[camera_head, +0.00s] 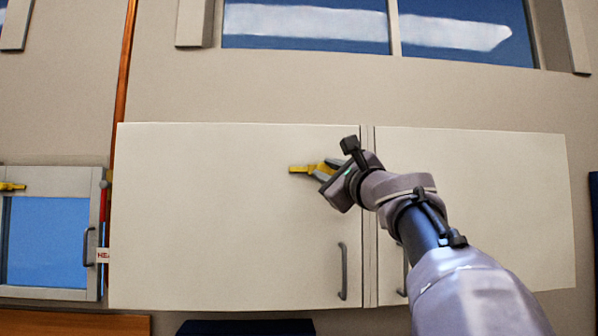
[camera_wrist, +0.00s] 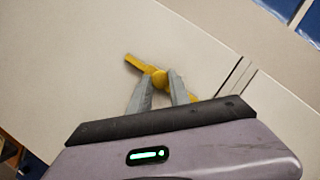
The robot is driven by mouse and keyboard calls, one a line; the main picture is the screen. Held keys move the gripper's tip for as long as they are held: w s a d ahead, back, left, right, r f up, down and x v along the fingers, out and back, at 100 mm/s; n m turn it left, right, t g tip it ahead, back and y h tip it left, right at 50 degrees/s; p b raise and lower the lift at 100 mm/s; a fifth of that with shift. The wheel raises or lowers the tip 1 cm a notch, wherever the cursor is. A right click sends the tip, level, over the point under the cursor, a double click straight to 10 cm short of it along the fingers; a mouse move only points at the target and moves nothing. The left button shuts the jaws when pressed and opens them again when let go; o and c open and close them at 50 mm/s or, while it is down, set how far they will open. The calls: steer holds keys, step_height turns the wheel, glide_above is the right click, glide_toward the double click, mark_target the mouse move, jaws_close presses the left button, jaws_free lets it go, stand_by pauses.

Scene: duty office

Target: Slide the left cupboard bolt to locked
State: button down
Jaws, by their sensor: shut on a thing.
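The left cupboard door (camera_head: 215,220) is a pale panel, closed, with a grey vertical handle (camera_head: 343,271) at its lower right. The yellow bolt (camera_head: 299,169) is on the upper right of this door, left of the seam. My gripper (camera_head: 325,170) reaches it from the right. In the wrist view, the bolt (camera_wrist: 143,67) lies slantwise with a round yellow knob (camera_wrist: 159,79) between my two grey fingertips (camera_wrist: 159,84). My gripper is shut on the knob. The bolt's right end is hidden behind my gripper.
The right cupboard door (camera_head: 500,210) is closed, its handle partly behind my arm. A small blue-paned cabinet (camera_head: 48,240) with its own yellow bolt (camera_head: 12,187) is at the far left. An orange pipe (camera_head: 124,70) runs down beside the cupboard. Windows (camera_head: 305,25) are above.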

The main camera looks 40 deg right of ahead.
steer(key=shift+s, duration=0.1)
steer(key=s+d, duration=0.1)
steer(key=d, duration=0.2)
steer(key=shift+s+r, duration=0.1)
steer(key=shift+s, duration=0.25)
steer(key=c, duration=1.3)
jaws_free()
steer(key=shift+d, duration=0.1)
steer(key=shift+o, duration=0.5)
steer(key=shift+s+d, duration=0.1)
steer(key=shift+d, duration=0.15)
steer(key=shift+a, duration=0.2)
